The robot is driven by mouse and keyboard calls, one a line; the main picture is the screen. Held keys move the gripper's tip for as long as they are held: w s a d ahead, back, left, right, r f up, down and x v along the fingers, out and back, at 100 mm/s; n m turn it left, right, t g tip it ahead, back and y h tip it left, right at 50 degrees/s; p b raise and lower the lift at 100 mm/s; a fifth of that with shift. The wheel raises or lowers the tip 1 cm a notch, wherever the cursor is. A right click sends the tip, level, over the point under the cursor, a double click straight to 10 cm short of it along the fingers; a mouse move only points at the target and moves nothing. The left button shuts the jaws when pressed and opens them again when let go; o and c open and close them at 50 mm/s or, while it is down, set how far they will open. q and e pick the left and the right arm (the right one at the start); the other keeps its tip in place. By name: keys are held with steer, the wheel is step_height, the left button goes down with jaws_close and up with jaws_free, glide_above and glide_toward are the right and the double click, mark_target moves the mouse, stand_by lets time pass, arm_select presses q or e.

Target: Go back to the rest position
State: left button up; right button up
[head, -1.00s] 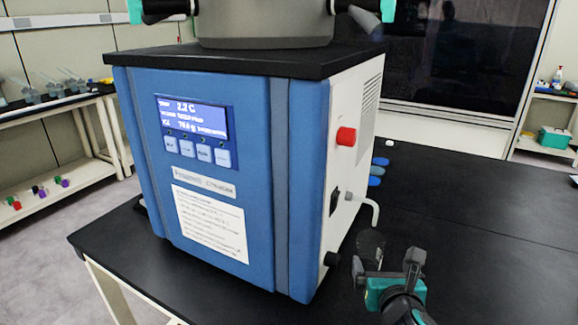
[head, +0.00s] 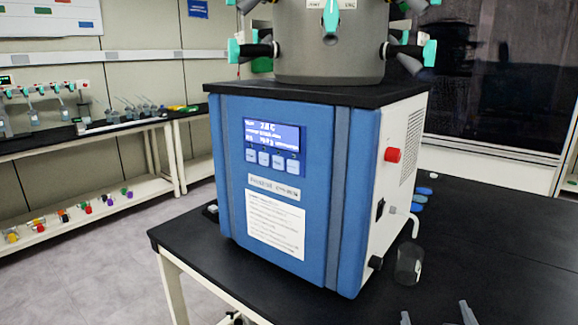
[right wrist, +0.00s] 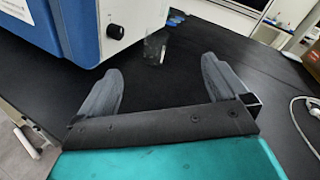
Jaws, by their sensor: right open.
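The blue and white freeze dryer (head: 333,200) stands on the black table (head: 480,240). Its lit screen (head: 272,135) shows lines of readings, and a grey drum (head: 330,45) with teal-handled valves sits on top. A clear glass beaker (head: 408,263) stands on the table by the dryer's right side, below the bent outlet tube. My right gripper (head: 436,315) shows only its fingertips at the bottom edge of the head view. In the right wrist view it (right wrist: 160,68) is open and empty, with the beaker (right wrist: 155,48) beyond the fingers, apart from them. My left gripper is out of view.
A red knob (head: 392,155) sticks out from the dryer's side. Blue caps (head: 421,200) lie behind the beaker. A side bench (head: 90,140) with a lower shelf stands at the left. A white cable (right wrist: 300,110) shows in the right wrist view.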

steer(key=s+a+f+n+y, duration=0.3)
steer(key=s+a+n+y, duration=0.15)
steer(key=n, duration=0.75)
steer(key=s+a+f+n+y, duration=0.25)
steer(key=a+n, duration=0.25)
steer(key=n, duration=0.6)
steer(key=s+f+n+g, duration=0.5)
steer(key=s+f+n, duration=0.4)
steer(key=f+n, duration=0.3)
steer(key=shift+s+d+f+n+g+h, duration=0.3)
steer(key=shift+d+n+h, duration=0.15)
steer(key=shift+n, duration=0.35)
